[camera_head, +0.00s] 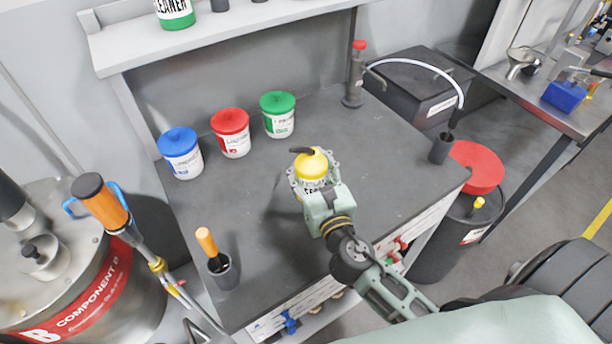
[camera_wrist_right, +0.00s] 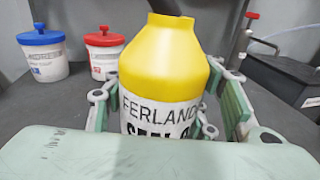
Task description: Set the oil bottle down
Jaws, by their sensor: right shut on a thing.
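The oil bottle (camera_head: 311,166) is yellow with a white label and a dark top, and stands out near the middle of the dark grey bench (camera_head: 260,185). My right gripper (camera_head: 315,180) is shut on it. In the right wrist view the bottle (camera_wrist_right: 165,62) is upright between the green-grey fingers, its label reading "FERLAND". The bottle's base is hidden behind the gripper, so I cannot tell whether it touches the bench. My left gripper is not in view.
Tubs with blue (camera_head: 181,152), red (camera_head: 231,132) and green (camera_head: 278,114) lids stand along the back of the bench. A black cup with an orange-handled tool (camera_head: 222,271) is at the front left. Bench space around the bottle is clear.

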